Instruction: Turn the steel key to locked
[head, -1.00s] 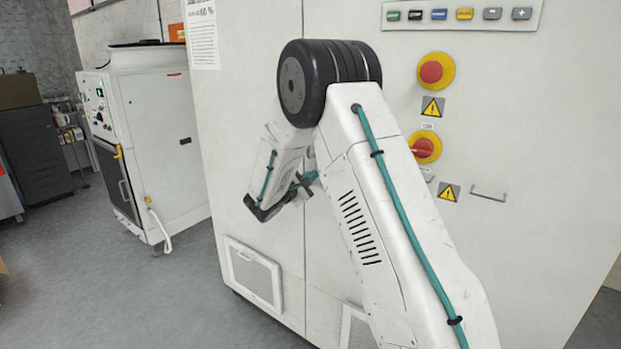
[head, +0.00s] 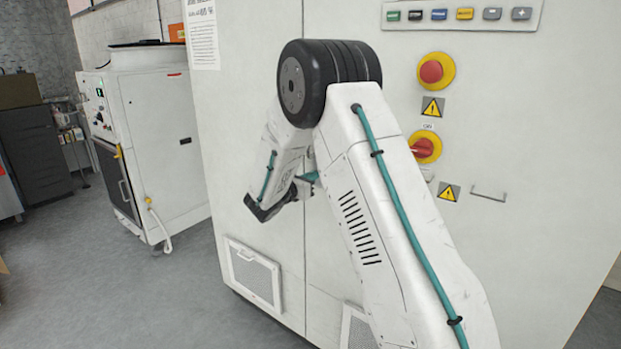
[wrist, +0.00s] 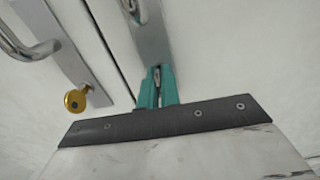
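The steel key (wrist: 156,74) is a small grey metal piece at the lower end of a grey lock plate, in the middle of the wrist view. My gripper (wrist: 157,82) has teal fingers close together on either side of the key, and it looks shut on it. The fingers hide most of the key, so its exact angle cannot be read. In the head view my gripper (head: 308,178) is small, partly behind my arm, against the white cabinet front; the key is hidden there.
A brass key (wrist: 76,100) sits in another lock plate at left, below a curved metal handle (wrist: 28,42). In the head view, a red emergency button (head: 431,71) and a red rotary switch (head: 423,147) are right of my arm. A white machine (head: 155,140) stands at left.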

